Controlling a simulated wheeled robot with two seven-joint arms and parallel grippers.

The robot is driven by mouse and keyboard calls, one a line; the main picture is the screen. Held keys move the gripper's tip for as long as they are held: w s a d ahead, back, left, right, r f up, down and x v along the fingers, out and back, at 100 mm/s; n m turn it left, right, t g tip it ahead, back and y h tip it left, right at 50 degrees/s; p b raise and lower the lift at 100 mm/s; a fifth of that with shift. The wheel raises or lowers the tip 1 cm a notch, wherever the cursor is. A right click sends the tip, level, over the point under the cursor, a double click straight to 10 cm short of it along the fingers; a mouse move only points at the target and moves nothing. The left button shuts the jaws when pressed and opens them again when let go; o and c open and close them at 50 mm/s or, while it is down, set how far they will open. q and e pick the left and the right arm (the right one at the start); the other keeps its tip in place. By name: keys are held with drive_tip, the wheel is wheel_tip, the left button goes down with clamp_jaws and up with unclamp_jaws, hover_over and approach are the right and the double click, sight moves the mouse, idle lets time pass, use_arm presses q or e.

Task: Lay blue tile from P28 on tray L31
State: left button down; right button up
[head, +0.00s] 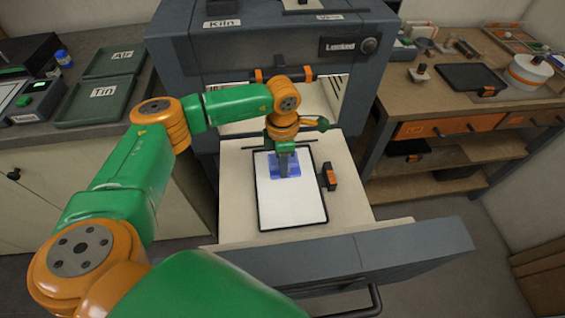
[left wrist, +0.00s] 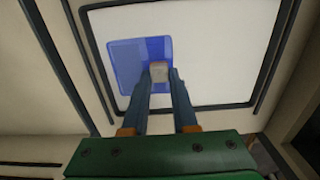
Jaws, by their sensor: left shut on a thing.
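The blue tile (head: 273,166) is over the far part of a white tray with a black rim (head: 292,207), which sits on the pulled-out kiln shelf. In the left wrist view the tile (left wrist: 127,62) is translucent blue, with a small pale block (left wrist: 158,72) at its near edge. My left gripper (head: 284,174) points down and is shut on this block, also seen in the left wrist view (left wrist: 158,82). I cannot tell whether the tile touches the tray. No label on the tray is readable. My right gripper is not in view.
The kiln (head: 222,50) stands behind, with a sign reading Locked (head: 345,46). An orange-and-black clip (head: 329,176) is at the tray's right side. Green trays marked Air (head: 115,62) and Tin (head: 97,102) lie on the left counter. A wooden bench (head: 440,103) stands right.

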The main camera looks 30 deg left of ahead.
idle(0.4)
use_arm(q)
drive_tip(key=c, duration=0.6)
unclamp_jaws()
wheel_tip(320, 180, up, 7)
drive_tip(key=p, duration=0.5)
drive_tip(key=shift+r, duration=0.1)
